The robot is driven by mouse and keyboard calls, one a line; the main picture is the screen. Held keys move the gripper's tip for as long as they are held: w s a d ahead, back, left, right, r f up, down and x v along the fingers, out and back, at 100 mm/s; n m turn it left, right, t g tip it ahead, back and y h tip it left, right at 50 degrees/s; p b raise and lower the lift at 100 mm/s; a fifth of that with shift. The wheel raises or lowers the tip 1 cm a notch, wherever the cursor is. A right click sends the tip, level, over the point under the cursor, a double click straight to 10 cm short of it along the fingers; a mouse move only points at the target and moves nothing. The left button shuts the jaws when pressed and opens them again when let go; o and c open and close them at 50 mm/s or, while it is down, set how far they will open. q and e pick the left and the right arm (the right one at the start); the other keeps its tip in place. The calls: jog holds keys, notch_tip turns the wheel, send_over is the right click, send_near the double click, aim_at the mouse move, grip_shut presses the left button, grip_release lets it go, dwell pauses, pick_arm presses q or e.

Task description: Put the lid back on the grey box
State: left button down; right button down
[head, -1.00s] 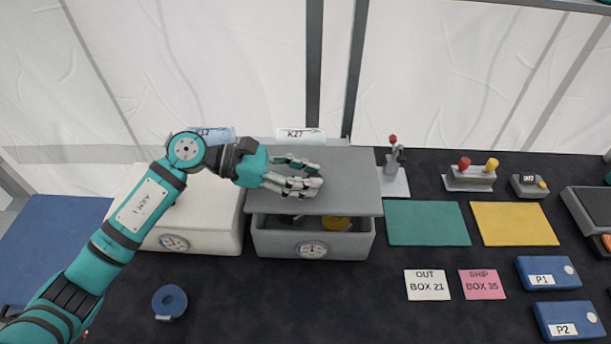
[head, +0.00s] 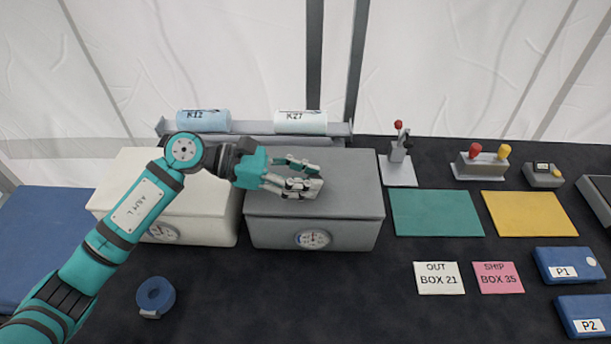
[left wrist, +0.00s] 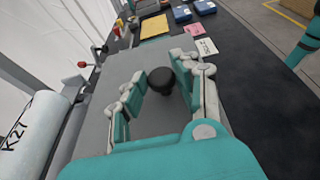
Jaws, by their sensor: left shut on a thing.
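The grey box (head: 362,236) stands on the dark table with a round dial on its front. Its grey lid (head: 352,185) lies flat over the top, and no opening shows along the front. My left gripper (head: 313,184) is above the lid. In the left wrist view its fingers (left wrist: 160,90) are on either side of the lid's black knob (left wrist: 160,80), shut on it. In the head view the hand hides the knob. My right gripper is in neither view.
A white box (head: 215,228) stands close on the left. Rolls K12 (head: 203,121) and K27 (head: 300,122) lie on a rack behind. A blue tape roll (head: 155,295) is in front. Green (head: 435,213) and yellow (head: 530,213) mats lie right.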

pick_arm(q)
jog(key=shift+f+b, duration=0.6)
jog(key=shift+b, duration=0.25)
dwell(1.0)
jog(key=c, duration=0.9)
grip_release()
jog(key=v, duration=1.2)
